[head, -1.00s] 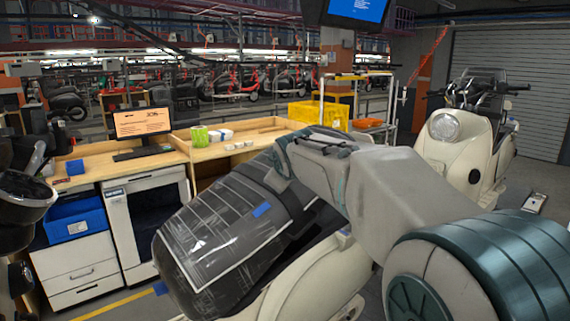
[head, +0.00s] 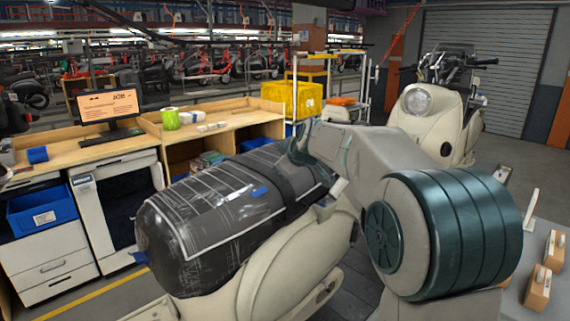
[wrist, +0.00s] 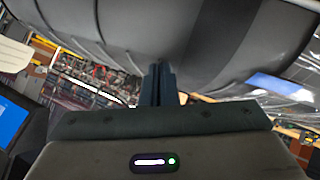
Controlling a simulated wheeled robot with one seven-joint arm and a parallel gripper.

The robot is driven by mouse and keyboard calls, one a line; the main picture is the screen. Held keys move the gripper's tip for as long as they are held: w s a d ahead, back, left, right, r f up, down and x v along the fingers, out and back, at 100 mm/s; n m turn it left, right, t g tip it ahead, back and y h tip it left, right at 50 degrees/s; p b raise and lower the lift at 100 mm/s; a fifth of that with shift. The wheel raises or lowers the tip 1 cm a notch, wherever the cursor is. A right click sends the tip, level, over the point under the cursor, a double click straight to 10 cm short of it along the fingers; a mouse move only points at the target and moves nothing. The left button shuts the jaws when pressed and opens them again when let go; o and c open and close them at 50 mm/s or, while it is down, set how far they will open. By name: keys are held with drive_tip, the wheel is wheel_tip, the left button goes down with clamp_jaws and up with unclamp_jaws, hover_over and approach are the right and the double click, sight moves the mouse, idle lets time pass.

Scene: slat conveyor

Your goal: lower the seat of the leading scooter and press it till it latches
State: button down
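The near cream scooter (head: 312,250) carries a dark seat (head: 190,235) wrapped in clear plastic with white lines and blue tape. In the wrist view the seat (wrist: 110,25) fills the top of the picture. My gripper (wrist: 158,68) has its dark fingers together, tips up close to the seat's surface; contact is not clear. In the head view my arm reaches to the seat's far end and hides the fingers.
Another cream scooter (head: 432,118) stands behind at the right. A wooden workbench (head: 110,145) with a monitor (head: 107,106) and a blue bin (head: 45,212) runs along the left. Yellow crates (head: 292,98) stand at the back. Brown boxes (head: 540,285) lie on a grey surface at lower right.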

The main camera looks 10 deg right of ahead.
drive_tip(key=shift+d+f, duration=0.4)
drive_tip(key=shift+f, duration=0.3)
wheel_tip(320, 180, up, 5)
drive_tip(key=shift+r+p, duration=0.2)
drive_tip(key=shift+p, duration=1.05)
drive_tip(key=w+d+b+v, duration=0.1)
drive_tip(key=b+v, duration=0.2)
drive_tip(key=v, duration=0.7)
drive_tip(key=s+f+m+g+h, duration=0.1)
drive_tip(key=s+f+m+g, duration=0.2)
drive_tip(key=s+f, duration=1)
drive_tip(key=s+d+f+m+g+h, duration=0.1)
drive_tip(key=s+f+m+g, duration=0.2)
drive_tip(key=s+f, duration=1)
drive_tip(key=s+m, duration=0.3)
drive_tip(key=s, duration=0.4)
drive_tip(key=shift+s+d+f+m+g+h, duration=0.15)
drive_tip(key=shift+d+m+g+h, duration=0.05)
drive_tip(key=shift+m+g+h, duration=0.2)
